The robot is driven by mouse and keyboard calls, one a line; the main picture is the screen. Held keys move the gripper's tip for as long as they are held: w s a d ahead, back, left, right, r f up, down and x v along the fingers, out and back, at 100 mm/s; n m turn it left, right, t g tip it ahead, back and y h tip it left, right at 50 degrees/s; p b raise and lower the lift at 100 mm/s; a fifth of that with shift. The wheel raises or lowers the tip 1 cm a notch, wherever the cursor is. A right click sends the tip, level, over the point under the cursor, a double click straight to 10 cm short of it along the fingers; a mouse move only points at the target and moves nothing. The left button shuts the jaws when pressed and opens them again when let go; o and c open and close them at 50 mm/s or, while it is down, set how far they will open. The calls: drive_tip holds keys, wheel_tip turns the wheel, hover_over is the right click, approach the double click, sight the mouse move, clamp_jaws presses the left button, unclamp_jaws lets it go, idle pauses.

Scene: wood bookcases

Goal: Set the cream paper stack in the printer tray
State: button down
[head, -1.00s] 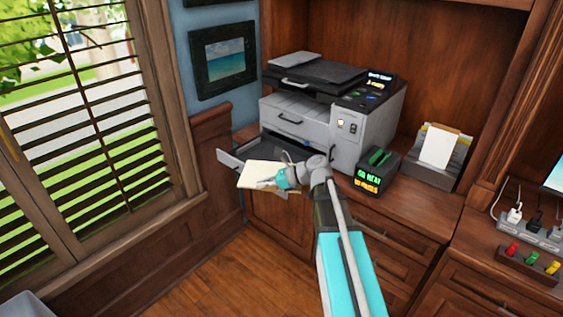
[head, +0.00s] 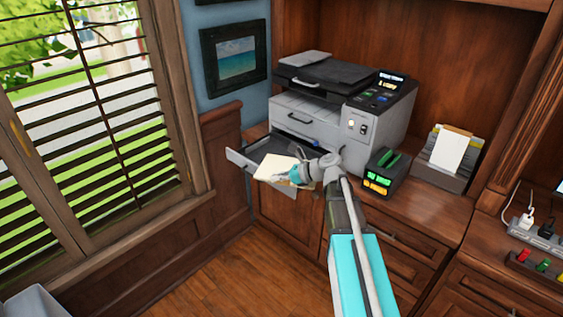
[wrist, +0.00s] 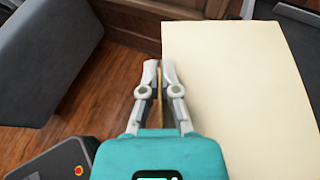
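The cream paper stack (head: 274,169) is held flat in front of the printer, overlapping the pulled-out printer tray (head: 237,158) in the head view. The tray is open, grey with a dark inside, and partly hidden by the stack. In the wrist view the cream stack (wrist: 240,90) fills the right side. My gripper (head: 293,174) is at the stack's near right edge in the head view. In the wrist view its fingers (wrist: 160,68) are closed together with the stack's thin edge between them. Whether the stack touches the tray cannot be told.
The printer (head: 335,110) stands on the wooden cabinet against the bookcase. A small black device with lit labels (head: 384,173) sits at its right, then a paper holder (head: 449,155). A window (head: 90,130) is at left. The floor (head: 220,270) in front is clear.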

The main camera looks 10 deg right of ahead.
sight(272, 162)
drive_tip(key=w+m+t+h, duration=0.1)
drive_tip(key=w, duration=0.2)
drive_tip(key=w+r+m+t+h, duration=0.1)
drive_tip(key=w+m+t, duration=0.1)
drive_tip(key=w, duration=0.2)
drive_tip(key=w+m+t+h+p, duration=0.1)
drive_tip(key=w+m+h, duration=0.1)
drive_tip(key=w, duration=0.2)
drive_tip(key=shift+d+r, duration=0.25)
drive_tip(key=shift+r, duration=0.1)
drive_tip(key=w+f+b, duration=0.3)
drive_tip(key=w, duration=0.1)
drive_tip(key=w+f+b, duration=0.3)
drive_tip(key=w, duration=0.2)
drive_tip(key=w+f+b, duration=0.3)
drive_tip(key=w, duration=0.1)
drive_tip(key=shift+w+a, duration=0.15)
drive_tip(key=shift+a, duration=0.05)
drive_tip(key=shift+f, duration=0.1)
drive_tip(key=shift+w+f+b, duration=0.4)
drive_tip(key=shift+f+b, duration=0.35)
drive_tip(key=shift+f, duration=0.05)
drive_tip(key=shift+f+b, duration=1.15)
drive_tip(key=shift+b, duration=0.05)
